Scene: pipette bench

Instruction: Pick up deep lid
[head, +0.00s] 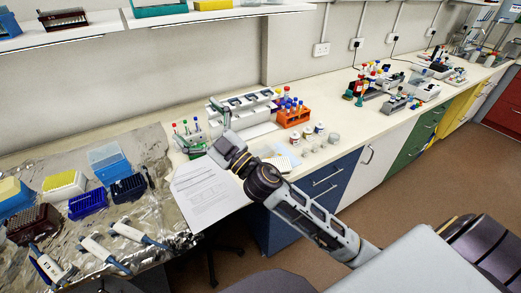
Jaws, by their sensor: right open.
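I cannot single out a deep lid for certain. A pale blue translucent box or lid (108,158) stands among the tip boxes on the foil at the left. My right gripper (208,132) is open, its fingers spread over the white bench beside the small tube rack. It looks empty and is well to the right of the pale blue box. My wrist hides part of the bench behind it. My left gripper is not in view.
Tip boxes and several pipettes (138,234) lie on the foil (165,213). Paper sheets (205,194) lie at the bench edge. An orange tube rack (294,116) and small jars (320,128) stand to the right. A shelf (130,24) hangs above; bare bench (355,121) shows farther right.

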